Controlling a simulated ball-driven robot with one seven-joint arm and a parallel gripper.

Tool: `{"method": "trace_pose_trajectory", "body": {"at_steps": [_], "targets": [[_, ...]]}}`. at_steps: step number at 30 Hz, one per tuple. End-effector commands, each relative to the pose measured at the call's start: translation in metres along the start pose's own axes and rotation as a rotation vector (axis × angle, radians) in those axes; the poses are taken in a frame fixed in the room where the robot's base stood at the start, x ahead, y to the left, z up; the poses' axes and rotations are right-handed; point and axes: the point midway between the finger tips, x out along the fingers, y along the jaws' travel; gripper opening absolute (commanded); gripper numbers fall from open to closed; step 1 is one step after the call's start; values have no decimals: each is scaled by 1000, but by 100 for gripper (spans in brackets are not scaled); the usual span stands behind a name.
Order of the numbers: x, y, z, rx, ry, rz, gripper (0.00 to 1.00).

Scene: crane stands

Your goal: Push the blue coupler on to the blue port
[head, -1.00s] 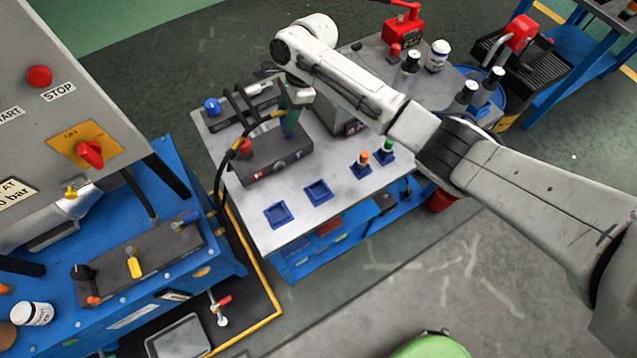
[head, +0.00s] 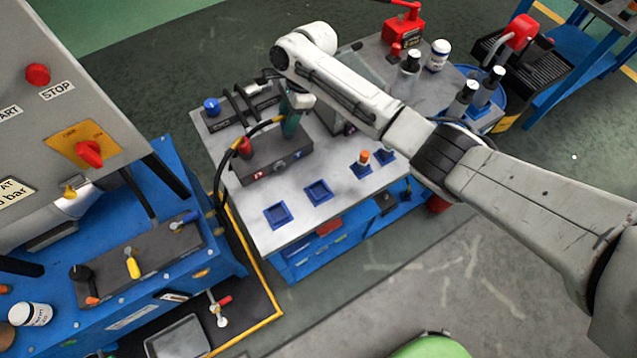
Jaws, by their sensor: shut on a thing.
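My gripper (head: 291,127) points down over the right part of a dark port block (head: 262,170) on the grey bench top. Its teal fingers are closed at the end of a black hose with a yellow section (head: 266,122). The blue coupler is hidden by the fingers, so I cannot tell whether it touches the port. The block's front has a red mark (head: 257,176) at left and a blue mark (head: 298,155) at right, below my gripper. The blue port itself is hidden behind the fingers. A red coupler (head: 245,147) stands at the block's left end.
Behind is a second dark block (head: 222,120) with a blue knob (head: 211,105) and black hoses. Empty blue square holders (head: 318,191) and an orange-topped piece (head: 363,160) are on the bench front. A control cabinet (head: 75,90) stands at left.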

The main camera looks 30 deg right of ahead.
Motion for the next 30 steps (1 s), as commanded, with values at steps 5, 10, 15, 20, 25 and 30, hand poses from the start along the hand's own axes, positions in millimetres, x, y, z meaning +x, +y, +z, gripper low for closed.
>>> {"method": "trace_pose_trajectory", "body": {"at_steps": [5, 10, 15, 20, 25, 30], "targets": [[2, 0, -1, -1, 0, 0, 39], [2, 0, -1, -1, 0, 0, 55], [2, 0, -1, -1, 0, 0, 65], [3, 0, -1, 0, 0, 1, 65], [2, 0, -1, 0, 0, 1, 65], [-10, 0, 1, -1, -2, 0, 65]]}}
